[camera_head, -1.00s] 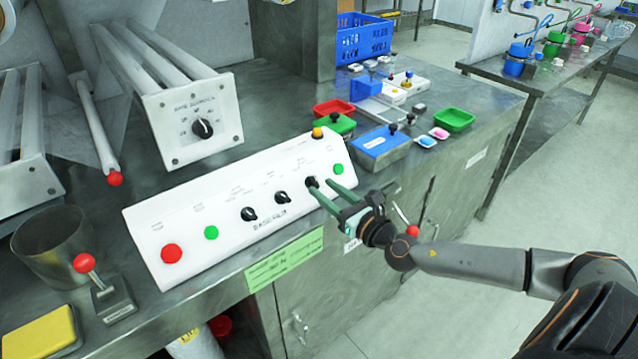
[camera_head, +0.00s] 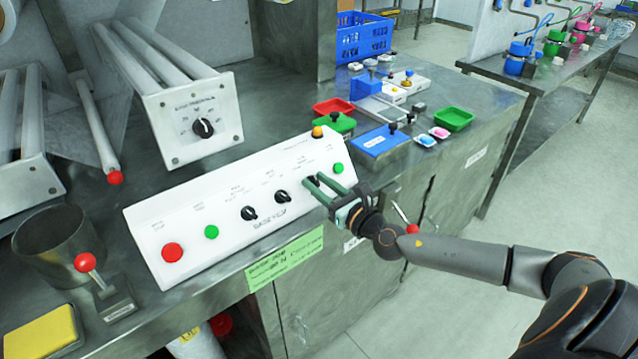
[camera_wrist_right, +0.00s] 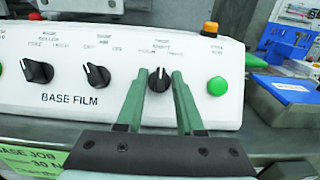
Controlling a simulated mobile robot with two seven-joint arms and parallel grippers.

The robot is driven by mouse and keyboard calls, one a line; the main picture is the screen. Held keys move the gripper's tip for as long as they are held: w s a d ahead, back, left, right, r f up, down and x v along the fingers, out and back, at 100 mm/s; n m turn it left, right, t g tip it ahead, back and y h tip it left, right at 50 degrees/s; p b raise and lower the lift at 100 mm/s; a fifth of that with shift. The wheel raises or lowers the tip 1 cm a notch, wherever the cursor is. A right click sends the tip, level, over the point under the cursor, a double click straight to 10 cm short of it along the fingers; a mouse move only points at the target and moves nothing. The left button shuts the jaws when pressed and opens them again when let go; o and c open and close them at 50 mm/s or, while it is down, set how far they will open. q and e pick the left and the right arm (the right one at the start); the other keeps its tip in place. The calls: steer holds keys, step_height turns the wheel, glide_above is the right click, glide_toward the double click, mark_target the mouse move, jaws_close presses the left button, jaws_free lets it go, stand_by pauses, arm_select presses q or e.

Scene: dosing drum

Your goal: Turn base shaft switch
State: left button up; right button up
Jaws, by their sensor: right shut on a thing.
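The base shaft switch is the rightmost black knob on the white sloped control panel (camera_head: 165,221). In the right wrist view this switch (camera_wrist_right: 160,76) sits between the green fingertips under a small label, its white mark pointing about upward. My right gripper (camera_head: 313,183) is shut on it, with one finger on each side. The gripper shows from behind in the right wrist view (camera_wrist_right: 158,82). In the head view the fingers hide most of the switch. My left gripper is not in view.
Two more black knobs (camera_head: 250,213) (camera_head: 283,196) sit left of the switch. A green button (camera_head: 338,168) is close on its right, with an orange button (camera_head: 317,131) above. A red button (camera_head: 172,252) is at the panel's left end. A blue box (camera_head: 380,141) stands behind.

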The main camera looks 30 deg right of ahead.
jaws_close()
steer(key=shift+r+m+p, duration=0.1)
steer(key=shift+m+p, duration=0.2)
steer(key=shift+p, duration=0.05)
steer(key=shift+a+r+m+h+p, duration=0.1)
steer(key=shift+m+h+p, duration=0.85)
steer(key=shift+m, duration=0.25)
steer(key=shift+m+g+h+p, duration=0.3)
steer(key=shift+m+h+p, duration=0.5)
steer(key=shift+m, duration=0.5)
steer(key=shift+m+g+h+p, duration=0.3)
steer(key=shift+m+h+p, duration=0.4)
steer(key=shift+m, duration=0.6)
steer(key=o, duration=0.7)
jaws_free()
steer(key=shift+c, duration=0.2)
steer(key=shift+s+a, duration=0.1)
